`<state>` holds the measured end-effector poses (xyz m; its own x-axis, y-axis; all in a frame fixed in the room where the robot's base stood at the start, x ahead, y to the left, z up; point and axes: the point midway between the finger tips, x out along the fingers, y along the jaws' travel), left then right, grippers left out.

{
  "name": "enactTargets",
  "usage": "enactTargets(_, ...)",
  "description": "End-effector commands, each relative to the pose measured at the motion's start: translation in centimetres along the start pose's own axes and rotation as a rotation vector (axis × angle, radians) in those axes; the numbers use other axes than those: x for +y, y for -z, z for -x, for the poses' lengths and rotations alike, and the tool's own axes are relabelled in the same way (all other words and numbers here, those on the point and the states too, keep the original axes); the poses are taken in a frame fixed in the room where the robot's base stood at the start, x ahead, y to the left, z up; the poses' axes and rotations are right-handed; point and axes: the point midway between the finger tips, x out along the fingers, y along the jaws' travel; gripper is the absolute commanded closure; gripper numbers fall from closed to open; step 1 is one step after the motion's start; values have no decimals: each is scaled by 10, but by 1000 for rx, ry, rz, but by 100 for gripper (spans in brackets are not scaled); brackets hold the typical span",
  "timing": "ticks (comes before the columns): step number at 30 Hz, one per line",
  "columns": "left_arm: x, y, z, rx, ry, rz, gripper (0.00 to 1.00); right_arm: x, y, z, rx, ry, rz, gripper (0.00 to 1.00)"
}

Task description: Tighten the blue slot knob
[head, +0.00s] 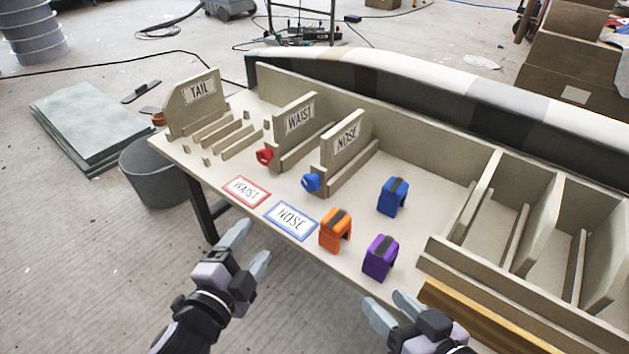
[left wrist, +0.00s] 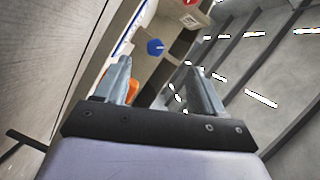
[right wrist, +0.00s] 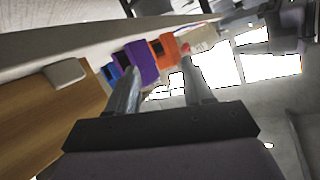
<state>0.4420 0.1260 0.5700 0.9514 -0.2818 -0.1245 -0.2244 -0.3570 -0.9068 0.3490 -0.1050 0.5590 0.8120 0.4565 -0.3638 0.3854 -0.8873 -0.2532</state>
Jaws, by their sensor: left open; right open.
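The blue slot knob (head: 311,183) sits at the front end of the slot beside the NOSE board (head: 346,139) in the head view. It also shows in the left wrist view (left wrist: 155,47), beyond my fingers. My left gripper (head: 248,248) is open and empty, in front of the table edge, nearer to me than the knob and apart from it. My right gripper (head: 394,312) is open and empty at the front edge, below the purple block. In the right wrist view its fingers (right wrist: 162,90) are spread with nothing between them.
A red knob (head: 264,156) is by the WAIST board (head: 299,118). Blue (head: 392,197), orange (head: 335,230) and purple (head: 380,257) blocks stand on the table. WAIST (head: 246,191) and NOSE (head: 291,220) cards lie at the front edge. A slotted rack (head: 470,257) stands right.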

Motion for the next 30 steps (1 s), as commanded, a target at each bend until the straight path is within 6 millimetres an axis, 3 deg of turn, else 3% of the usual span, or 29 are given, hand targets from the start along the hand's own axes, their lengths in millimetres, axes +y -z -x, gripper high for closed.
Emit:
enactTargets(8, -16, 11, -47, 106, 199, -962, 31, -2, -3, -3, 17, 17, -8, 49)
enactTargets(12, -14, 16, -67, 151, 286, -1452, 31, -2, -3, -4, 26, 25, -11, 49)
enactTargets(18, -6, 13, -90, 198, 368, -2012, 31, -4, -3, -5, 36, 34, -15, 49)
enactTargets(24, -1, 8, -100, 219, 396, -2252, 31, -4, -3, -6, 40, 37, -16, 49)
enactTargets(30, 0, 15, -118, 218, 400, -2268, 31, -3, -4, -5, 46, 32, -6, 49)
